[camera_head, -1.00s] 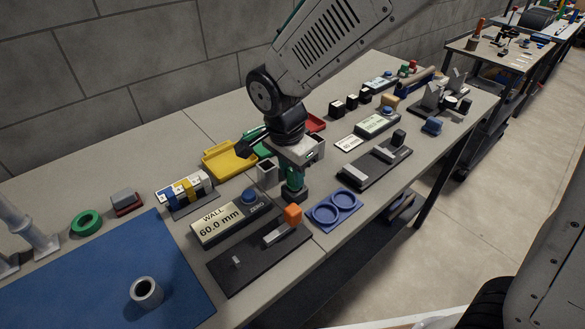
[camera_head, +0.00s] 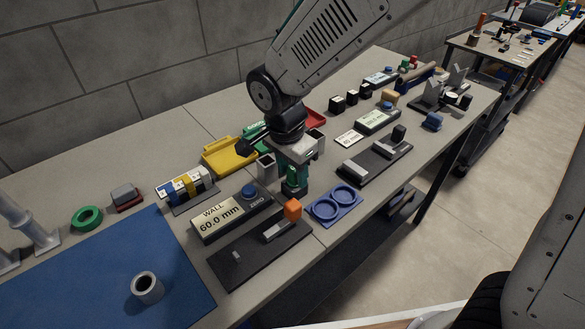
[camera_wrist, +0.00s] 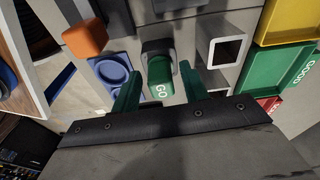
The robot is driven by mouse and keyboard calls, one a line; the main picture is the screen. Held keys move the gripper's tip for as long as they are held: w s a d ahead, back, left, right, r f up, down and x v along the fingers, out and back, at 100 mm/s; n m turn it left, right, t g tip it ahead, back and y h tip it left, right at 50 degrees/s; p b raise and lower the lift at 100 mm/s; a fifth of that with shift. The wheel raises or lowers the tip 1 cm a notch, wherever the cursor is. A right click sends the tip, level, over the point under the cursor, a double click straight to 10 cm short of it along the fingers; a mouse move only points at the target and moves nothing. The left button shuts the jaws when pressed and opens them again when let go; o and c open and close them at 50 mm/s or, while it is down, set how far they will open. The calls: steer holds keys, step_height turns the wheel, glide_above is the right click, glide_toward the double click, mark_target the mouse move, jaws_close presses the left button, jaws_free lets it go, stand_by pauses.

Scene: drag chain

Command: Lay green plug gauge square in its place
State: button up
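The green plug gauge (camera_wrist: 161,78), marked GO, stands between my fingers in the wrist view. Its lower end meets a dark block (camera_wrist: 156,47); I cannot tell whether that block is part of it or a holder. My gripper (camera_wrist: 159,84) is open, with green fingers on either side and a visible gap to the gauge on both sides. In the head view my gripper (camera_head: 293,178) points down over the same spot, and the fingers partly hide the gauge. The dark block (camera_head: 294,192) shows below them on the bench.
A grey square tube (camera_head: 266,166) stands close left of my gripper. A blue two-ring tray (camera_head: 337,207) and an orange-knobbed fixture (camera_head: 250,254) lie in front. The WALL display (camera_head: 220,221) is front left. A yellow tray (camera_head: 226,157) and green tray sit behind.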

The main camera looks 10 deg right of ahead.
steer(key=r, duration=0.7)
steer(key=shift+s+a+r, duration=0.3)
steer(key=shift+a+r, duration=0.1)
stand_by(0.3)
